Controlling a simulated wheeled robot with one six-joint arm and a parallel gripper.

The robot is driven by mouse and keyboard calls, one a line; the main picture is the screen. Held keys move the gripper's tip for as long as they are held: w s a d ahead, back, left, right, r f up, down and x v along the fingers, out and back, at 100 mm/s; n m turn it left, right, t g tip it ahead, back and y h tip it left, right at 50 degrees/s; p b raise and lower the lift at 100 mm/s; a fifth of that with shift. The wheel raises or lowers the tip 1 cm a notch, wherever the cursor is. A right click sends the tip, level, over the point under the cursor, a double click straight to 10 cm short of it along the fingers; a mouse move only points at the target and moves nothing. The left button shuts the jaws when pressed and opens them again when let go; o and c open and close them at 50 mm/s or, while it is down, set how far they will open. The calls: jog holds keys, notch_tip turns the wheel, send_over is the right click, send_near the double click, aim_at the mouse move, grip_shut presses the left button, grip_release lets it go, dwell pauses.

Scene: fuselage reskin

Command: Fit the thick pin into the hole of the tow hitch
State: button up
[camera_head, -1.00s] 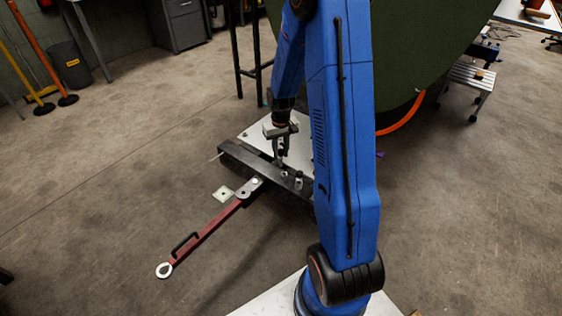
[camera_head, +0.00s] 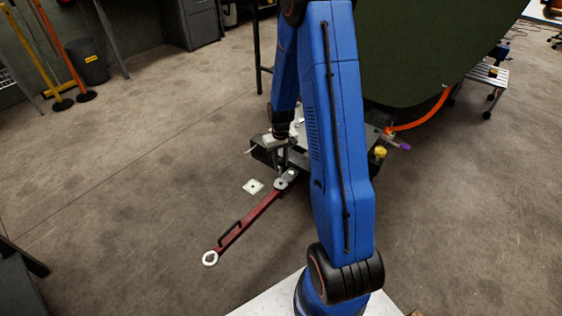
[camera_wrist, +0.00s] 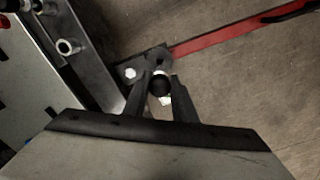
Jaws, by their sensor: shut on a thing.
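My gripper (camera_wrist: 162,82) is shut on a pin with a dark round end (camera_wrist: 160,86); a pale part of it shows just below. In the head view my gripper (camera_head: 282,155) is above the tow hitch (camera_head: 287,176), at the front edge of the low cart. The hitch is a grey plate (camera_wrist: 128,73) with a pale round spot on it. The ring end of the red tow bar (camera_wrist: 215,38) lies beside that plate, just beyond the fingertips. The tow bar (camera_head: 245,220) runs down-left in the head view. The pin's lower end and the hole are hard to make out.
A dark beam with a metal sleeve (camera_wrist: 68,46) stands on the cart at upper left in the wrist view.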

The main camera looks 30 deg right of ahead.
aim_at(281, 167)
jog(key=shift+f, duration=0.15)
jog(key=shift+f, duration=2.35)
jog(key=o, duration=0.4)
jog(key=c, duration=0.4)
